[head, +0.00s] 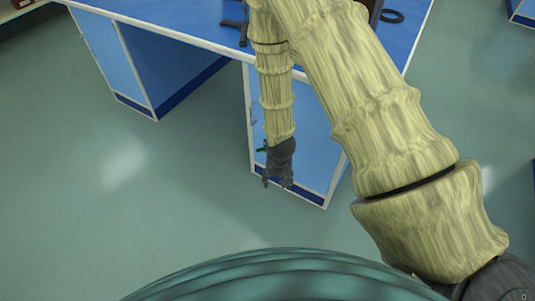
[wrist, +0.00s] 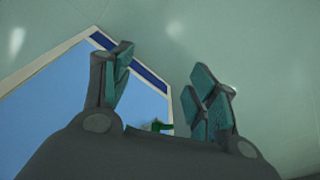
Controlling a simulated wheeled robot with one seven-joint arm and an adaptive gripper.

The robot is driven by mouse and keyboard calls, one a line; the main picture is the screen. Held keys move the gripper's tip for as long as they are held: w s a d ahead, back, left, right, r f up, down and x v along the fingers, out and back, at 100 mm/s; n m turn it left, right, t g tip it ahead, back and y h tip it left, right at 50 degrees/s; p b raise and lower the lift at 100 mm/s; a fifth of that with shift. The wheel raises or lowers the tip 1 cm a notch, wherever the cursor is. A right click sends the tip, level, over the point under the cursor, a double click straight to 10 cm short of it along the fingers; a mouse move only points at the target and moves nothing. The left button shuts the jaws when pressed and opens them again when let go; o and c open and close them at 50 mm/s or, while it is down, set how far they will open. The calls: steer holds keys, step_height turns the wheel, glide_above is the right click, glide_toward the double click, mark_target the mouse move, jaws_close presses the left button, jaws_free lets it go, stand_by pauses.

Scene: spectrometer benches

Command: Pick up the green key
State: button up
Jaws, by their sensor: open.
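A small green thing, likely the green key (wrist: 161,127), shows at the bottom middle of the wrist view, against the blue cabinet front. In the head view a bit of the green key (head: 261,149) peeks out just left of my gripper's body, on or in front of the cabinet door; most of it is hidden. My gripper (head: 277,184) points down in front of that door, its fingers below the height of the key. In the wrist view my gripper (wrist: 163,72) has its teal-padded fingers spread wide, with nothing between them.
The blue cabinet door (head: 305,135) with a white frame stands right behind my gripper. The blue bench top (head: 190,20) is above it, with dark objects at its back. An open knee space lies to the left. The green floor (head: 180,215) in front is clear.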

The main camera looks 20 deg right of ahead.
steer(key=w+d+r+m+t+h+b, duration=0.1)
steer(key=w+r+m+b, duration=0.1)
steer(key=w+b, duration=0.6)
steer(key=w+d+r+m+h+b, duration=0.1)
steer(key=w+r+m+b, duration=0.15)
steer(key=w, duration=0.85)
steer(key=shift+n, duration=0.25)
steer(key=shift+w+b+x, duration=0.25)
steer(key=shift+b+x, duration=0.95)
steer(key=shift+x, duration=1.65)
steer(key=shift+w+b+x, duration=0.2)
steer(key=shift+b+x, duration=0.95)
steer(key=shift+x, duration=1.7)
steer(key=shift+d+r, duration=0.1)
steer(key=c, duration=1)
